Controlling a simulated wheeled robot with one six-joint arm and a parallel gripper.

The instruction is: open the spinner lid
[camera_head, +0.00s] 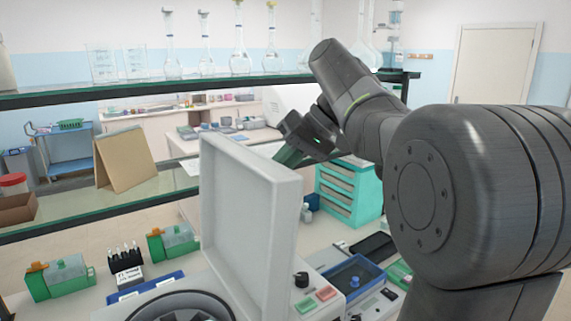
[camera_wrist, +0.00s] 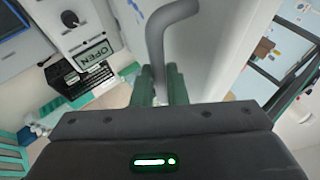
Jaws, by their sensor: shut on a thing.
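The spinner lid (camera_head: 240,200) stands raised, close to upright, above the white spinner (camera_head: 247,293) in the head view. The dark round bowl (camera_head: 180,305) shows beneath it at the bottom edge. My gripper (camera_head: 284,156) is behind the lid's upper right edge, with its fingertips partly hidden there. In the wrist view, the green fingers of my gripper (camera_wrist: 160,88) are shut on a grey bent lid handle (camera_wrist: 160,45). The pale lid (camera_wrist: 215,45) lies just right of the handle.
A glass shelf (camera_head: 140,90) with flasks runs behind the lid. Green devices (camera_head: 60,278) and a black rack (camera_head: 126,268) stand at left. A teal drawer unit (camera_head: 348,190) and a blue tray (camera_head: 352,278) are at right.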

